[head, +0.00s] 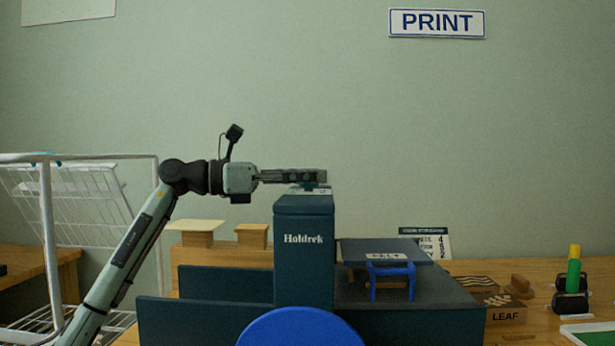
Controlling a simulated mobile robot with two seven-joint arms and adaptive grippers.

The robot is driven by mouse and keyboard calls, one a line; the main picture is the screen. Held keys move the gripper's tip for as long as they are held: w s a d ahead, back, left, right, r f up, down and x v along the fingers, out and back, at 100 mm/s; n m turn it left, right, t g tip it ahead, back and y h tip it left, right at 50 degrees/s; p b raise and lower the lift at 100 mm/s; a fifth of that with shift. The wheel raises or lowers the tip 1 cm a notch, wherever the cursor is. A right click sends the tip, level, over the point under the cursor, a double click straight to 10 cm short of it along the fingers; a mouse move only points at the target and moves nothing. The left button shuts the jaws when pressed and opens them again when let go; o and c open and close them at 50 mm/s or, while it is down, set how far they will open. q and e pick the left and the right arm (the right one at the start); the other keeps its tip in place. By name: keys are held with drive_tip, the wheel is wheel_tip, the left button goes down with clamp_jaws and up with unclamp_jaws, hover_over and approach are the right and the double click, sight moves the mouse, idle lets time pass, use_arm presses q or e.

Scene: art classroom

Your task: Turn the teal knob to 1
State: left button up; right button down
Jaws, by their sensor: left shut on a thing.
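A dark blue press marked "Holdrek" (303,260) stands in the middle of the head view. The teal knob (311,187) sits on a pale plate on top of its column and is mostly hidden by the fingers. My left gripper (316,177) comes in level from the left and is shut on the knob. The scale marks and the knob's setting are too small and covered to read. My right gripper is not in view.
A blue round disc (300,329) is in front of the press. A blue frame (391,280) stands on its right bed. A white wire rack (72,192) is at left. Wooden blocks, a LEAF block (505,309) and a green-yellow roller (574,268) lie right. Above is free.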

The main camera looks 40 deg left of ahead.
use_arm(q)
drive_tip(key=shift+f+b, duration=0.2)
drive_tip(key=shift+b, duration=0.15)
drive_tip(key=n+t+y+b, duration=0.1)
drive_tip(key=n+t+y, duration=0.1)
drive_tip(key=n+y, duration=0.1)
drive_tip(key=shift+y+b, duration=0.3)
drive_tip(key=shift+y, duration=0.2)
drive_tip(key=shift+r+n+t+y, duration=0.2)
drive_tip(key=shift+n+t+y, duration=0.5)
drive_tip(key=shift+y, duration=0.3)
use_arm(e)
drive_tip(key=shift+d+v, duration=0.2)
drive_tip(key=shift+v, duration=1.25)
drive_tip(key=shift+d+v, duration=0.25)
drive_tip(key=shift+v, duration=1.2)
use_arm(q)
drive_tip(key=o, duration=1.2)
drive_tip(key=shift+s, duration=0.15)
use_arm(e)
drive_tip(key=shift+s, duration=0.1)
